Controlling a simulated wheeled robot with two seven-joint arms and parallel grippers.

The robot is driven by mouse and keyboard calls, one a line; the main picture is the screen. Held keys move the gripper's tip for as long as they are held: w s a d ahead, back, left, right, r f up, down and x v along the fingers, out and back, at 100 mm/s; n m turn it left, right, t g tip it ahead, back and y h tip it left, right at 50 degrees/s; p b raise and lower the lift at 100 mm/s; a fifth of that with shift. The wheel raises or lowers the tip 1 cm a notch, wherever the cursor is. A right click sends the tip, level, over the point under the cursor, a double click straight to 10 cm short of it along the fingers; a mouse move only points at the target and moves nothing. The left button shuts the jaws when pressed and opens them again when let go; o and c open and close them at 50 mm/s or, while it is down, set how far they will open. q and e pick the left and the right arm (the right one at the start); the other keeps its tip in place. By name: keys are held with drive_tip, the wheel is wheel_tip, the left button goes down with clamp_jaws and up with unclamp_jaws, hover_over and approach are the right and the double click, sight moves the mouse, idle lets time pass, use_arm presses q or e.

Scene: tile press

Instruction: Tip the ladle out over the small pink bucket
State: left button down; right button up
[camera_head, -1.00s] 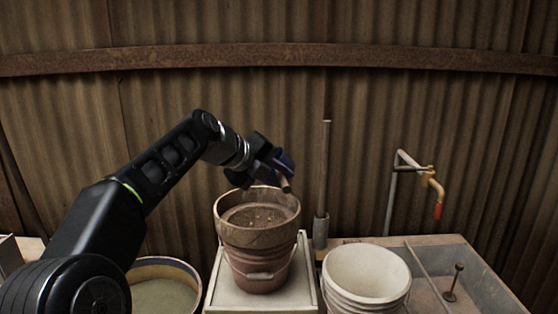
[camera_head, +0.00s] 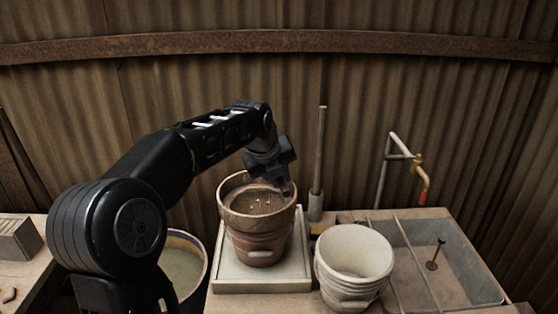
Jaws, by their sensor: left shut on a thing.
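The small pink bucket (camera_head: 262,254) stands upright on a pale square board. A brown round sieve-like rim (camera_head: 228,214) sits on top of it, with a few light specks on the brownish surface inside. My left gripper (camera_head: 281,183) is over the back right part of this rim, pointing down. It is shut on a thin dark piece that looks like the ladle's handle. The ladle's bowl cannot be made out. My right gripper is not in view.
A white bucket (camera_head: 352,256) stands right of the board (camera_head: 262,286). A tub (camera_head: 204,273) of greyish liquid is at left, partly behind my arm. An upright pole (camera_head: 319,155) stands behind. A sink (camera_head: 466,282) with a tap (camera_head: 420,176) is at right.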

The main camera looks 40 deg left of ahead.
use_arm(q)
drive_tip(key=shift+r+g+y+p, duration=0.55)
drive_tip(key=shift+r+p, duration=1.15)
drive_tip(key=shift+p, duration=0.65)
